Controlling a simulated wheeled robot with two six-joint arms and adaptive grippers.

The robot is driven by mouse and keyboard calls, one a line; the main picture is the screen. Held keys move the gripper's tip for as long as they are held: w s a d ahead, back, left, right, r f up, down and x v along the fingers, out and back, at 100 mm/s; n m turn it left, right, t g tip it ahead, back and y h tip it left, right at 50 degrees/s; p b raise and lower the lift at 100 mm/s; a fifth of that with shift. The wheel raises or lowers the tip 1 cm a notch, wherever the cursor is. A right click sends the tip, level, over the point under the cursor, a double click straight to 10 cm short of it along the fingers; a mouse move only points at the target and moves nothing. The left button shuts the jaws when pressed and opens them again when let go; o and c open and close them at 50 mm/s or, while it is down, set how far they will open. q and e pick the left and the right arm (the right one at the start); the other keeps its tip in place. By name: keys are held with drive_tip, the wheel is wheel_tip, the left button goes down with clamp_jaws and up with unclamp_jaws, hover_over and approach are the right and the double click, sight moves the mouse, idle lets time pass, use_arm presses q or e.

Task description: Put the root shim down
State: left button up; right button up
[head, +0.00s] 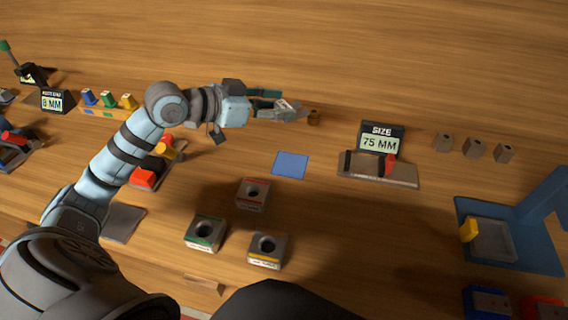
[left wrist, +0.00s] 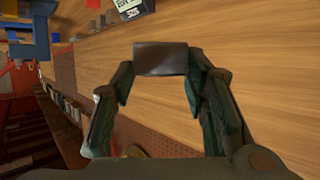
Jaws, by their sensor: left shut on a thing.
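My right gripper is not in view.
A size display (head: 381,138) reads 75 MM behind a grey gauge (head: 360,167) with a red slider. Bored blocks (head: 252,194) with coloured labels stand at front centre. A blue fixture (head: 530,245) is at right. Wood behind the gripper is clear.

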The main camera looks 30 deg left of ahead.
use_arm(q)
drive_tip(key=b, duration=0.1)
hover_over(277, 170)
wheel_tip(277, 170, down, 8)
wheel_tip(277, 170, down, 9)
drive_tip(key=shift+d+f+b, duration=0.1)
drive_tip(key=shift+b, duration=1)
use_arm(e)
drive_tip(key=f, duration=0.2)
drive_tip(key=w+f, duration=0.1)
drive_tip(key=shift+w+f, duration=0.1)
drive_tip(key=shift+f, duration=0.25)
